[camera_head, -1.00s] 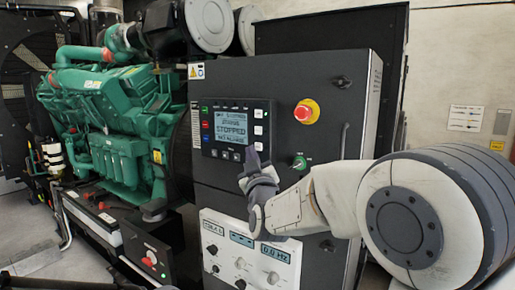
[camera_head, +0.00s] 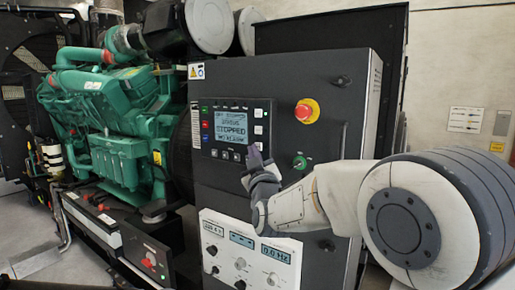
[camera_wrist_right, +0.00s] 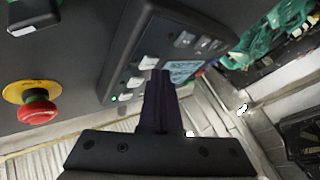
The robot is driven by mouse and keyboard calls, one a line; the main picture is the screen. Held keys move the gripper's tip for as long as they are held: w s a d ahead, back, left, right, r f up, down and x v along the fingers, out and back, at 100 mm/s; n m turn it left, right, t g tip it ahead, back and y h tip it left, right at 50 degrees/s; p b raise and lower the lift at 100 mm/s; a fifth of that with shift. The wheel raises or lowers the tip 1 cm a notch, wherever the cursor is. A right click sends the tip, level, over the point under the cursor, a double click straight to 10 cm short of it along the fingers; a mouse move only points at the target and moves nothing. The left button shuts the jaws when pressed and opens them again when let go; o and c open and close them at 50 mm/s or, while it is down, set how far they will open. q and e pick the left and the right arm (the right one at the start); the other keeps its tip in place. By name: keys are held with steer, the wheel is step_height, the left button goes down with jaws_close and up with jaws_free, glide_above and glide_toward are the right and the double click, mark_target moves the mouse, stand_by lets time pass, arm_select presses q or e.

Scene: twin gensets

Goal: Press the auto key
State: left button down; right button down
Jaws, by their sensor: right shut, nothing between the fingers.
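The control module (camera_head: 229,134) is on the front of the dark cabinet, and its screen (camera_head: 231,127) reads STOPPED. Keys run along its left and right sides and below the screen. In the right wrist view the module (camera_wrist_right: 130,50) shows at a slant, with pale keys (camera_wrist_right: 135,83) beside the fingers. My right gripper (camera_head: 254,154) is shut and empty, its fingertips at the module's lower right corner. In the right wrist view the closed fingers (camera_wrist_right: 160,85) end close to a pale key; I cannot tell whether they touch it. The key labels are too small to read. My left gripper is not in view.
A white panel (camera_head: 250,253) with knobs and displays is below. The green engine (camera_head: 110,120) stands at left.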

steer(key=shift+w+d, duration=0.25)
steer(key=shift+w, duration=0.1)
stand_by(0.3)
steer(key=shift+s+a+b, duration=0.15)
steer(key=shift+b, duration=0.15)
steer(key=shift+s+a+b, duration=0.35)
steer(key=shift+s+a, duration=0.05)
steer(key=shift+s, duration=0.2)
steer(key=s+a+b, duration=0.1)
steer(key=s+a, duration=0.2)
steer(key=s, duration=0.2)
steer(key=shift+a, duration=0.3)
steer(key=shift+f, duration=0.1)
stand_by(0.4)
